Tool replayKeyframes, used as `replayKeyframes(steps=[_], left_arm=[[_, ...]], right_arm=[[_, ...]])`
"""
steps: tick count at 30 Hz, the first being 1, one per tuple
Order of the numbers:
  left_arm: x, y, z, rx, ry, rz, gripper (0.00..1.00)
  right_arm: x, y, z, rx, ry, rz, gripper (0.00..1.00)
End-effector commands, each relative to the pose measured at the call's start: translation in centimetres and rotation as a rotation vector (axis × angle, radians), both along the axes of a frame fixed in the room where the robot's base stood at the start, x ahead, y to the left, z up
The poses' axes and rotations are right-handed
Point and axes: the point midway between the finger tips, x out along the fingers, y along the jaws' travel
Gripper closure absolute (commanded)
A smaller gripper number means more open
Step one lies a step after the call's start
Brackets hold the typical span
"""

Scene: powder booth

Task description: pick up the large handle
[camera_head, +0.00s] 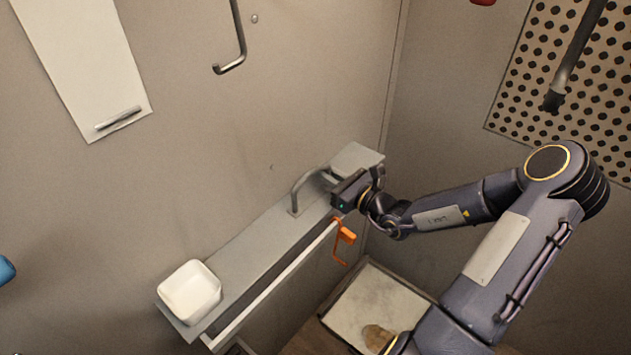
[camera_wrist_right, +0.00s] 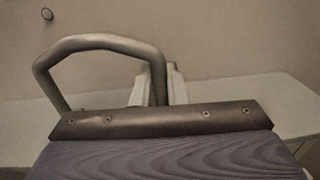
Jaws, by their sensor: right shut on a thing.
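The large handle (camera_head: 297,189) is a bent grey metal tube standing upright on the grey shelf (camera_head: 245,262), toward its far right end. In the right wrist view the handle (camera_wrist_right: 98,42) arches from the left to my gripper. My right gripper (camera_head: 329,174) reaches in from the right, low over the shelf. It is shut on the right-hand leg of the handle; the pale fingers (camera_wrist_right: 172,84) show around that leg. Part of the leg's lower end is hidden behind the gripper body. My left gripper is not in view.
A white square bowl (camera_head: 190,291) stands on the shelf's near left end. An orange clamp-like item (camera_head: 345,236) hangs at the shelf's front edge. A hooked bar (camera_head: 238,45) is on the wall above. A pale tray (camera_head: 377,306) lies below. The shelf middle is clear.

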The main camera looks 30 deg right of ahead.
Motion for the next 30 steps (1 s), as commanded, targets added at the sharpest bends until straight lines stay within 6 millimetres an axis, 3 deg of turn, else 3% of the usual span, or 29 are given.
replayKeyframes(steps=[8,13,21,30], left_arm=[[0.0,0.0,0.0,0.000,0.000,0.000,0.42],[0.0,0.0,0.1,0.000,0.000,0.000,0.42],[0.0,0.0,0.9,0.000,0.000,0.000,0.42],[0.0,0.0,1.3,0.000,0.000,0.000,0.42]], right_arm=[[0.0,0.0,1.1,-0.004,-0.004,0.001,1.00],[-0.3,0.2,4.0,-0.008,-0.005,0.001,1.00],[-4.6,3.3,9.8,-0.010,-0.002,0.000,1.00],[-9.6,6.9,12.2,-0.003,-0.002,-0.001,1.00]])
